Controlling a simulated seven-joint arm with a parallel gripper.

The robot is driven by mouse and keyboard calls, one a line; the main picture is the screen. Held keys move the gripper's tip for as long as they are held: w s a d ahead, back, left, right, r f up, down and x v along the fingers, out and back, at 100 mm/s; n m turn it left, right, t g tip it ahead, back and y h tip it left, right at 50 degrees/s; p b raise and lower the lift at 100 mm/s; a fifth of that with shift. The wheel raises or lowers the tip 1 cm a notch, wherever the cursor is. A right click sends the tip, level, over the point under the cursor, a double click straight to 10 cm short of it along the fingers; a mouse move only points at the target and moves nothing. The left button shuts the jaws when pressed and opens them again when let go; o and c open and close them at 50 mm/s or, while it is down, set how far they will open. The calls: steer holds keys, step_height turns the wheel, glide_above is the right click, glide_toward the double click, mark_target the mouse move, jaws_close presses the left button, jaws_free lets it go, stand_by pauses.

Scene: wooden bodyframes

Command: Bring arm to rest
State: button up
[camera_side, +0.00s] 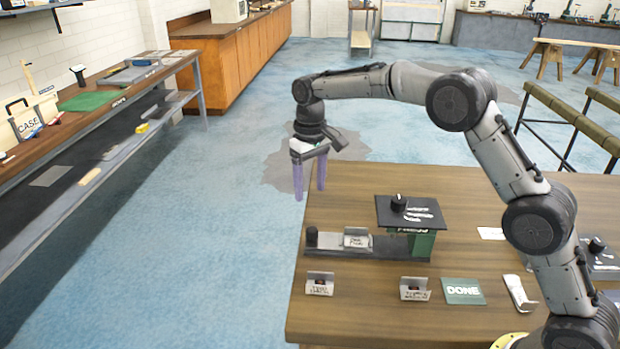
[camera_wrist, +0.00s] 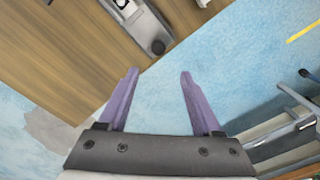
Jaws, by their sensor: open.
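My gripper (camera_side: 309,180) has two purple fingers pointing down. It hangs in the air near the far left corner of the wooden table (camera_side: 460,190). In the wrist view my gripper (camera_wrist: 157,75) shows its fingers spread apart with nothing between them. My arm reaches from the right side of the table, bent over it. The fingers touch nothing that I can see.
On the table stand a green press with a black top (camera_side: 410,212), a grey rail (camera_side: 350,248) with a black knob, two small labelled holders (camera_side: 320,284) (camera_side: 414,290), and a green DONE card (camera_side: 463,291). A workbench (camera_side: 100,105) runs along the left. Blue floor lies open between.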

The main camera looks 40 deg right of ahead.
steer(key=shift+r, duration=0.95)
steer(key=s+d+r+t, duration=0.2)
steer(key=s+r, duration=0.3)
steer(key=r, duration=0.7)
steer(key=s+d+r+t, duration=0.1)
steer(key=s+r, duration=0.2)
steer(key=s, duration=0.3)
steer(key=s+d+r+t, duration=0.1)
steer(key=s+r, duration=0.3)
steer(key=s, duration=0.3)
steer(key=s+f+t, duration=0.1)
steer(key=s+f, duration=0.2)
steer(key=s, duration=1)
steer(key=s+f, duration=0.7)
steer(key=f, duration=0.2)
steer(key=shift+d+f+t, duration=0.3)
steer(key=shift+d, duration=0.15)
